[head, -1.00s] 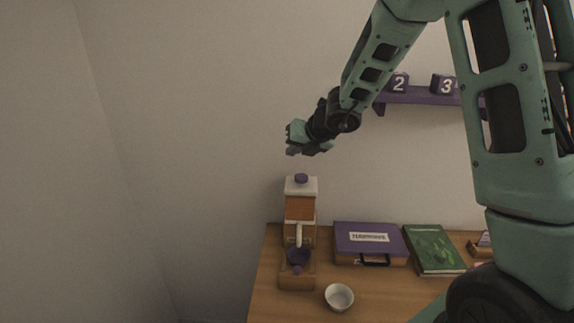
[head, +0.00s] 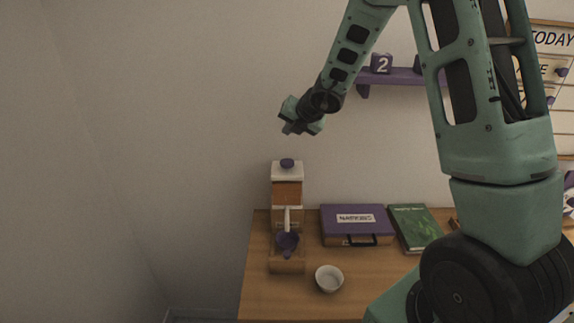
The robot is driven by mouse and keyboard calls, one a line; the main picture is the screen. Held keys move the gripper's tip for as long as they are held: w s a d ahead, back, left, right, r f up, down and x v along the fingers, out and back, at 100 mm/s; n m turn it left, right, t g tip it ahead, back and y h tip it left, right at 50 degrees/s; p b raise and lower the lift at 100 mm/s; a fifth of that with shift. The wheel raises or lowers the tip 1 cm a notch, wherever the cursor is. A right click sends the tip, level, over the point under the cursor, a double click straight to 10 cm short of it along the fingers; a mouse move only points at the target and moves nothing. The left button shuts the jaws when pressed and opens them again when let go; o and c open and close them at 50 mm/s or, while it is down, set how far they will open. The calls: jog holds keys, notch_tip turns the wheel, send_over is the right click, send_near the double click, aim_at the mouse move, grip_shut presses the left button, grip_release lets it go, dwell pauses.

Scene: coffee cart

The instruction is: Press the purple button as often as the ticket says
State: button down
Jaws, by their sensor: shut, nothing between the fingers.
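The purple button (head: 287,163) sits on the white top of a coffee machine (head: 287,195) with an orange-brown body, at the left end of the wooden table. My gripper (head: 290,128) is in the air above the button, apart from it, shut and empty. A purple cup-like part (head: 287,243) sits at the machine's lower front. I cannot make out a ticket in this view; my arm hides part of the table's right side.
A purple shelf (head: 395,76) with number blocks (head: 381,63) is on the wall. A board (head: 553,75) hangs at right.

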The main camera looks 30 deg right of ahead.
aim_at(285, 161)
notch_tip(285, 161, down, 7)
jog(key=b, duration=0.6)
jog(key=shift+f, duration=0.2)
dwell(1.5)
jog(key=shift+f+b, duration=0.45)
jog(key=shift+b, duration=0.2)
jog(key=shift+f+b, duration=0.8)
jog(key=shift+b, duration=0.05)
dwell(0.7)
dwell(0.3)
jog(key=shift+r+p, duration=1.05)
jog(key=shift+r, duration=0.2)
notch_tip(285, 161, up, 5)
jog(key=p, duration=0.4)
dwell(1.0)
